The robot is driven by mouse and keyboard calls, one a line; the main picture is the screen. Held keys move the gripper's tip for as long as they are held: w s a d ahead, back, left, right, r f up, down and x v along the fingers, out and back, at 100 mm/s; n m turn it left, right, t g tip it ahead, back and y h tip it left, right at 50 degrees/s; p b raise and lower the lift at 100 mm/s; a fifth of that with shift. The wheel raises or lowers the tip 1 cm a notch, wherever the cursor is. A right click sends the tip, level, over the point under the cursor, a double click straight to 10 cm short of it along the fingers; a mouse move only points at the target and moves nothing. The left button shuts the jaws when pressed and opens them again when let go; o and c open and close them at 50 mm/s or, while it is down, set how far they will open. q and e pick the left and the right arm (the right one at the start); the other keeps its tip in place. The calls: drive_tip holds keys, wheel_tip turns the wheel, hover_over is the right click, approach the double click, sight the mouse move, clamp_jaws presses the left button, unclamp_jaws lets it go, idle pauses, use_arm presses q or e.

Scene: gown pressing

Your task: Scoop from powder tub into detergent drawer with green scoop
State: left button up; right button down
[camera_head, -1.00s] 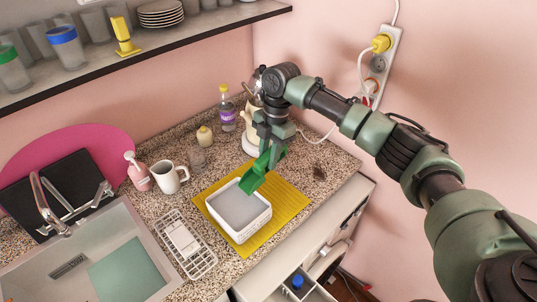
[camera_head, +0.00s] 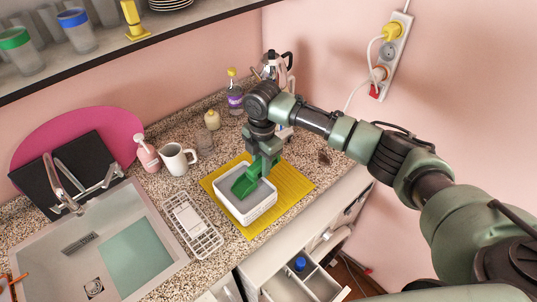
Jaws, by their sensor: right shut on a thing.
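The white powder tub (camera_head: 247,214) stands on a yellow mat (camera_head: 291,190) on the counter, with pale grey powder (camera_head: 238,202) inside. My right gripper (camera_head: 262,158) is shut on the green scoop (camera_head: 245,185) and points down over the tub's back right side. The scoop's bowl is low inside the tub's rim, at the powder; how deep it sits I cannot tell. The open drawer (camera_head: 293,291) below the counter front has compartments and a blue cap or knob (camera_head: 299,264); it may be the detergent drawer. My left gripper is not in view.
A white wire rack (camera_head: 192,226) lies left of the tub, beside the sink (camera_head: 70,262). A mug (camera_head: 177,160), pink pump bottle (camera_head: 147,154) and purple-labelled bottle (camera_head: 235,97) stand behind. A shelf (camera_head: 100,62) crosses the upper left. A power strip (camera_head: 391,55) hangs on the wall.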

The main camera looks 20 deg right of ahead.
sight(257, 164)
drive_tip(key=shift+s+a+r, duration=0.1)
drive_tip(key=shift+s+a, duration=0.15)
drive_tip(key=shift+a, duration=0.25)
drive_tip(key=shift+s+a+p, duration=0.3)
drive_tip(key=shift+a+p, duration=0.35)
drive_tip(key=shift+a, duration=0.15)
drive_tip(key=shift+w+d+r+g+y, duration=0.15)
drive_tip(key=shift+d+r+g+y, duration=0.2)
drive_tip(key=shift+y, duration=0.25)
drive_tip(key=shift+r+g+y, duration=0.25)
drive_tip(key=shift+r+y, duration=0.05)
drive_tip(key=shift+y, duration=0.4)
drive_tip(key=shift+v, duration=0.95)
drive_tip(key=shift+w+d+r+g+y, duration=0.15)
drive_tip(key=shift+d+r+y, duration=0.1)
drive_tip(key=shift+r+y, duration=0.2)
drive_tip(key=shift+w+d+r+g+y, duration=0.15)
drive_tip(key=shift+d+r+y, duration=0.2)
drive_tip(key=shift+r, duration=0.2)
